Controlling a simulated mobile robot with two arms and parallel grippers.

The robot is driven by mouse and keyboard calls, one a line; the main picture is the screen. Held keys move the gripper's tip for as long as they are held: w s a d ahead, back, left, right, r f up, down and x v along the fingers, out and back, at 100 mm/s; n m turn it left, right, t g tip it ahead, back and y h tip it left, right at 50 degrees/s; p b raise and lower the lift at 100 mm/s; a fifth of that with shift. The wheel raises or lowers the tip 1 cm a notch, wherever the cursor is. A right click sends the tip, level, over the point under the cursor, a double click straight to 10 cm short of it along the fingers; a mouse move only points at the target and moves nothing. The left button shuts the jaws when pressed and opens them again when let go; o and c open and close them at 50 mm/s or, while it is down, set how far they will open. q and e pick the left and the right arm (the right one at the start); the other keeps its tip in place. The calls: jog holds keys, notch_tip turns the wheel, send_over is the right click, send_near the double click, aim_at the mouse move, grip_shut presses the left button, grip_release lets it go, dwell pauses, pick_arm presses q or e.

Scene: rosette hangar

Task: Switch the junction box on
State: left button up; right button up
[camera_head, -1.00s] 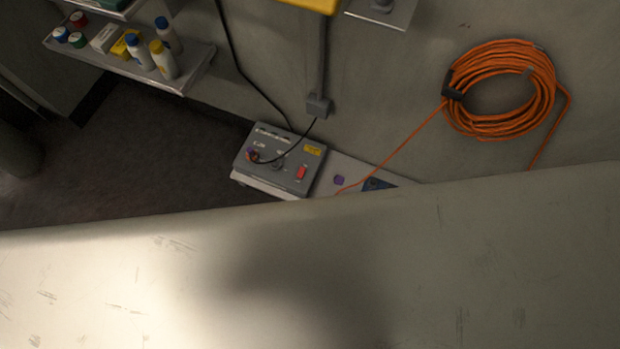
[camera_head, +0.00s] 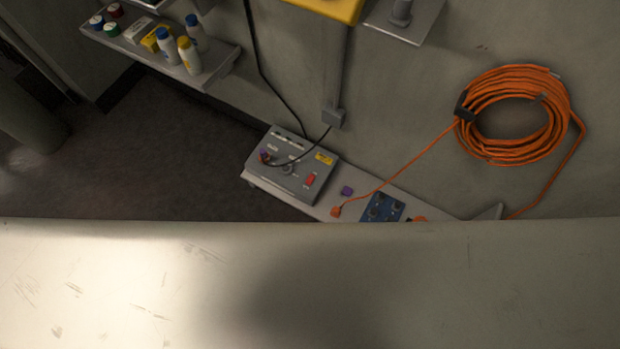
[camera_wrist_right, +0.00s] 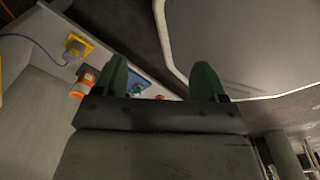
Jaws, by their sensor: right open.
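The junction box (camera_head: 291,166) is a grey box on a narrow pale shelf along the wall, in the middle of the head view. Its top carries a red switch (camera_head: 310,180), a yellow label, a round knob and a purple-and-orange plug with a black cable. I cannot tell the switch's position. My right gripper (camera_wrist_right: 160,82) shows in the right wrist view with its two green fingers apart and nothing between them. The junction box is not recognisable in that view. My left gripper is not in view.
A large pale surface (camera_head: 300,290) fills the front of the head view and hides part of the shelf (camera_head: 322,210). A blue panel (camera_head: 383,208) and a purple piece (camera_head: 347,190) lie right of the box. An orange cable coil (camera_head: 515,115) hangs on the wall. Bottles stand on the left shelf.

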jog(key=shift+s+d, duration=0.1)
jog(key=shift+s, duration=0.1)
jog(key=shift+c, duration=1.1)
jog(key=c, duration=0.5)
jog(key=shift+w, duration=0.3)
grip_shut()
jog(key=shift+w+a, duration=0.1)
jog(key=shift+a, duration=0.15)
jog(key=shift+d, duration=0.1)
